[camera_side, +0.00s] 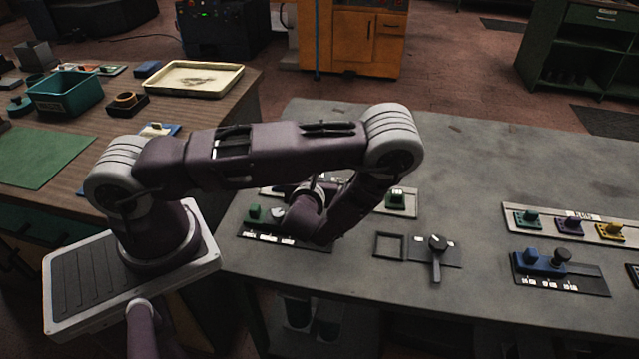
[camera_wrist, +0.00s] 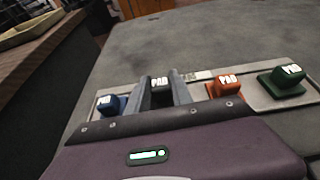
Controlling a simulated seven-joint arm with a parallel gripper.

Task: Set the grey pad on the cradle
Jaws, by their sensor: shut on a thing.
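In the wrist view the dark grey pad (camera_wrist: 159,82), labelled PAD, sits between the two fingers of my gripper (camera_wrist: 161,92). The gripper is shut on it. The pad is in line with the others on a pale rack (camera_wrist: 254,102); I cannot tell whether it still touches the rack. In the side view my arm hides the gripper and the grey pad. No part is labelled as the cradle; an empty square frame (camera_side: 389,246) lies on the grey table to the right of my arm, but I cannot tell whether it is the cradle.
A blue pad (camera_wrist: 110,104) stands left of my fingers, an orange pad (camera_wrist: 227,87) and a green pad (camera_wrist: 284,79) right. A black lever (camera_side: 437,255) is beside the square frame. A blue slide with a knob (camera_side: 541,262) stands farther right. The table's back is clear.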

